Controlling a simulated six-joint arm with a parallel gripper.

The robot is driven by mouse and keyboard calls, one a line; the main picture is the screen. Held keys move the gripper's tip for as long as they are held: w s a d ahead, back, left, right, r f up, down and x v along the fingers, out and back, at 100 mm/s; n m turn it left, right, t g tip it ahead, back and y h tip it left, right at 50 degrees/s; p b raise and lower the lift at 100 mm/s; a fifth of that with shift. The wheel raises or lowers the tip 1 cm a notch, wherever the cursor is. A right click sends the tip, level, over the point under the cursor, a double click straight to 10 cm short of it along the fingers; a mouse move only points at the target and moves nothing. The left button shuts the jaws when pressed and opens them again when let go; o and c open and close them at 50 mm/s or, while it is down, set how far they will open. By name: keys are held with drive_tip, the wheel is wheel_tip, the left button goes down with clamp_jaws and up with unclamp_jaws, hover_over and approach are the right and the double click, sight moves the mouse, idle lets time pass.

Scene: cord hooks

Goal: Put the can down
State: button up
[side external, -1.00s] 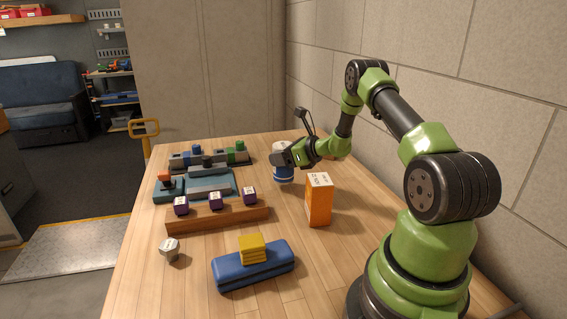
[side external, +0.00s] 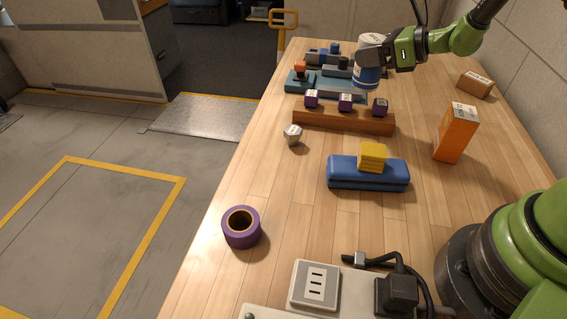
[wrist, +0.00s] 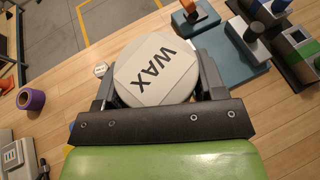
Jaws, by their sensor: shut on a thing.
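The can is white on top with a blue lower part, and its lid reads WAX in the wrist view (wrist: 155,68). In the side view the can (side external: 367,77) is upright or nearly so and appears held above the table, in front of the teal fixture (side external: 300,81). My gripper (side external: 376,57) is shut on the can, with one finger on each side of it in the wrist view. The can's underside and the spot beneath it are hidden.
A wooden rail (side external: 343,122) with purple blocks lies nearby. A blue case (side external: 368,176) carries a yellow block (side external: 372,156). An orange box (side external: 456,133) and brown carton (side external: 475,85) stand right. A purple tape roll (side external: 241,227) and white knob (side external: 293,134) are left.

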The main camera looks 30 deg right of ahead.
drive_tip(key=s+a+n+g+y, duration=0.3)
drive_tip(key=a+n+y, duration=0.1)
drive_tip(key=a, duration=0.9)
drive_tip(key=s+a+n+g+y, duration=0.3)
drive_tip(key=a+n+g, duration=0.1)
drive_tip(key=a, duration=0.9)
drive_tip(key=shift+s+a+f, duration=0.1)
drive_tip(key=shift+f, duration=1.5)
drive_tip(key=shift+s+a+f, duration=0.15)
drive_tip(key=shift+f, duration=1.45)
drive_tip(key=shift+s+a+f, duration=0.1)
drive_tip(key=shift+f, duration=1.5)
drive_tip(key=shift+f, duration=0.1)
drive_tip(key=o, duration=1.1)
drive_tip(key=shift+n, duration=0.3)
